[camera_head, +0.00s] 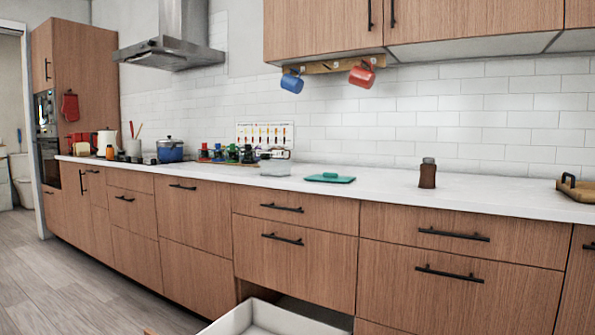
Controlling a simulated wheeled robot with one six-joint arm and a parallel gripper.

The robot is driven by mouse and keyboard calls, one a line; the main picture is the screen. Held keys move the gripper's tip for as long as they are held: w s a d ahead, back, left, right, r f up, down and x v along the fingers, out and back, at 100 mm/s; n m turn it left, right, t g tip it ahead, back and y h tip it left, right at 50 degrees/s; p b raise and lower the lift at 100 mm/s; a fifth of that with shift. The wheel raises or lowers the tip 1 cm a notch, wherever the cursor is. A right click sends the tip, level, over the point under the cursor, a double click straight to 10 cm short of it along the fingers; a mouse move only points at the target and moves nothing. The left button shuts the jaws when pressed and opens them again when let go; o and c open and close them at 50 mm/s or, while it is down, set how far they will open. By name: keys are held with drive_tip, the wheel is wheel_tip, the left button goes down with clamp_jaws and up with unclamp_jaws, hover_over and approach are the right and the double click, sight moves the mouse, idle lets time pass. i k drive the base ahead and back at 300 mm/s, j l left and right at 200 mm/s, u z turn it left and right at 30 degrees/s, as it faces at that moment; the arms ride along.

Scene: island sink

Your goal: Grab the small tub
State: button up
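A small, pale, see-through tub (275,167) stands on the white counter (390,185), left of a flat teal board or lid (330,178). Its walls look whitish, and a dark round shape shows at its upper left edge; I cannot tell whether that belongs to it. The tub and the teal piece are apart. My gripper is not in view.
An open white drawer (247,318) juts out low in front of the cabinets. A brown shaker or bottle (427,173) stands right of the teal piece. Several coloured jars (232,153) and a blue pot (170,150) stand to the left. Mugs hang above (292,81).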

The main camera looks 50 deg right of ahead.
sight(274, 167)
drive_tip(key=z, duration=1.3)
